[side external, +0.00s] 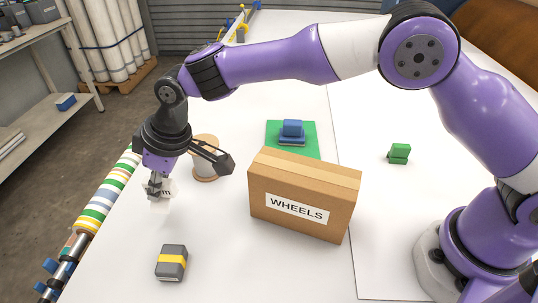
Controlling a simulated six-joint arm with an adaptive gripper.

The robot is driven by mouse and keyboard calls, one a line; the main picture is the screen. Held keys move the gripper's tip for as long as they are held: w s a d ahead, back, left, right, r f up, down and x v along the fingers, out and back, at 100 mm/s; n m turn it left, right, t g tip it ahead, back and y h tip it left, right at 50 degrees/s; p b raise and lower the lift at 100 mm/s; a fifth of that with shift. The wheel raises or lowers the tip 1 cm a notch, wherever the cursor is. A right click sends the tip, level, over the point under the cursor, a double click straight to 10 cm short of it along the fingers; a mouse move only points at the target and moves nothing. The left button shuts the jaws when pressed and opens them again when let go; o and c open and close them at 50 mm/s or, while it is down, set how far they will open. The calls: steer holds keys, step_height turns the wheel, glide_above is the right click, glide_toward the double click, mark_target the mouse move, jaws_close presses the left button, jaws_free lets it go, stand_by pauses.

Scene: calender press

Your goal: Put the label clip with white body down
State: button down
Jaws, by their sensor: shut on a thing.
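The label clip with white body (160,190) is at the tips of my gripper (158,187), which points down at the left side of the white table. My gripper is shut on it, and its fingers hide part of it. I cannot tell whether the clip touches the table or hangs just above it.
A cardboard box marked WHEELS (303,197) stands right of my gripper. A spool (206,170) is close behind. A grey block with a yellow band (171,262) lies in front. A blue clip (291,131) sits on a green mat (274,144); a green clip (399,153) is further right. Striped rolls (96,206) line the left edge.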

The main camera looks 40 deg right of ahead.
mark_target(165, 198)
steer(key=shift+f, duration=2.05)
steer(key=shift+f, duration=0.1)
steer(key=c, duration=0.8)
jaws_free()
